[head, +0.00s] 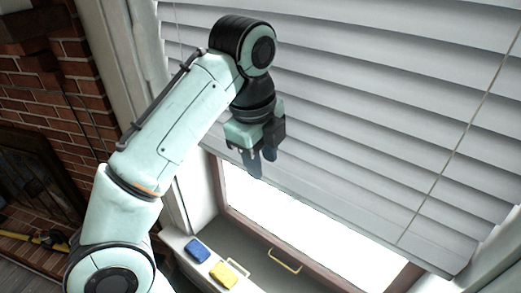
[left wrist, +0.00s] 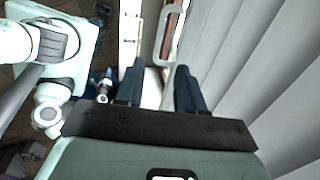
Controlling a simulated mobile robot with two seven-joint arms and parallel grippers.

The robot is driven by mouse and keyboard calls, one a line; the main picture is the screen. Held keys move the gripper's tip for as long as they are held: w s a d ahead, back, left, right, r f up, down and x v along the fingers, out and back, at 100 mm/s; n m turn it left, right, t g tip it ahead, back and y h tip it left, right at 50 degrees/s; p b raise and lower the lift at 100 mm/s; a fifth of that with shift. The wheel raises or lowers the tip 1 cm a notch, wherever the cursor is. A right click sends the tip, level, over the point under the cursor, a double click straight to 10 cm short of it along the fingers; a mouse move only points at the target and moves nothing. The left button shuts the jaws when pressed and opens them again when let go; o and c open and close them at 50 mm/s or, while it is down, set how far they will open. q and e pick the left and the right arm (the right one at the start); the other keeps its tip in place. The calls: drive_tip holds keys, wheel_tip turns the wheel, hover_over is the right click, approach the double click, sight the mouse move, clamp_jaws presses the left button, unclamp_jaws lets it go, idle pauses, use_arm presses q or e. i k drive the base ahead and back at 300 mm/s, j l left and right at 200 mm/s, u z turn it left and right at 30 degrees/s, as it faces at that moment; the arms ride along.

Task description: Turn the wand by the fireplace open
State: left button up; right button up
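The white slatted blind (head: 370,90) hangs over the window, and its slats look tilted with narrow gaps between them. A thin line (head: 175,22) runs down near the blind's left edge; I cannot tell whether it is the wand or a cord. My left gripper (head: 259,163) is in front of the blind's lower left part, fingers pointing down. In the left wrist view its two dark fingers (left wrist: 157,85) stand apart, with nothing clearly held between them. The blind's slats (left wrist: 240,60) also fill the right of that view. My right gripper is not in view.
The brick fireplace (head: 60,85) is at the left. A blue block (head: 197,250) and a yellow block (head: 223,274) lie on the sill below the gripper. A gold handle (head: 284,261) is on the window frame. A cord (head: 462,140) crosses the blind's right side.

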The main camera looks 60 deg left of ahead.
sight(139, 37)
drive_tip(key=k, duration=1)
